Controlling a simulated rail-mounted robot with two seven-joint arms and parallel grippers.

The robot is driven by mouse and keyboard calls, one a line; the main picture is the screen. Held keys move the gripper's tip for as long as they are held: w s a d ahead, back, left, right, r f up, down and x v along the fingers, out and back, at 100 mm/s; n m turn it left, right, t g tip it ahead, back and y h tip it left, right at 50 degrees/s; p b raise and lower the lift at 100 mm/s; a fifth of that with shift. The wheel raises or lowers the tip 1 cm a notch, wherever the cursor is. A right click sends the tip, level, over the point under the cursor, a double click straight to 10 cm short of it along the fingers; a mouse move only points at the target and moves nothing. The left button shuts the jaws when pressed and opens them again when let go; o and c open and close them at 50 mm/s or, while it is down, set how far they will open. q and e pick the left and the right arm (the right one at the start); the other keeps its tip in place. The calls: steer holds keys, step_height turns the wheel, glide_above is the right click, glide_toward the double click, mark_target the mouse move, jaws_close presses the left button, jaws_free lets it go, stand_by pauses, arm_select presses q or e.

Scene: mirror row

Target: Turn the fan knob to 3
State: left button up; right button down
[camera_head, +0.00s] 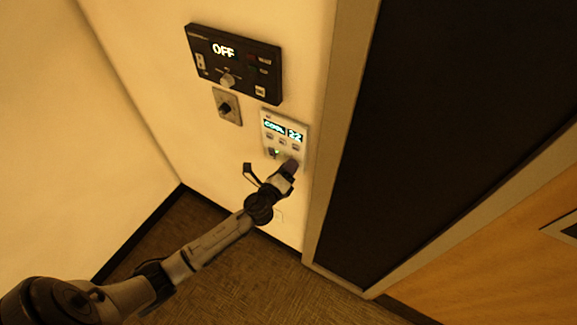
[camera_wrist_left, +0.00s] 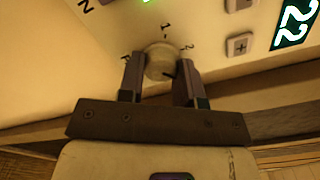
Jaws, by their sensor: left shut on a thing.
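The thermostat panel (camera_head: 284,136) is a pale box on the wall with a lit display reading COOL and 22. The fan knob (camera_wrist_left: 159,62) is a round pale knob near the panel's edge in the left wrist view. The marks 1 and 2 show around it; a 3 is not visible.
A black control unit (camera_head: 234,63) reading OFF is mounted above left of the panel. A small plate with a dark knob (camera_head: 225,107) sits below it. A door frame (camera_head: 340,135) stands close on the right. Carpeted floor lies below.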

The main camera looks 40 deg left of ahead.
arm_select(q)
steer(key=shift+m, duration=0.8)
steer(key=o, duration=0.9)
steer(key=shift+o, duration=0.2)
steer(key=s+d+b, duration=0.1)
steer(key=s+d, duration=0.1)
steer(key=s, duration=1.1)
steer(key=shift+s+d+b, duration=0.15)
steer(key=shift+s+b, duration=0.15)
steer(key=shift+b, duration=0.05)
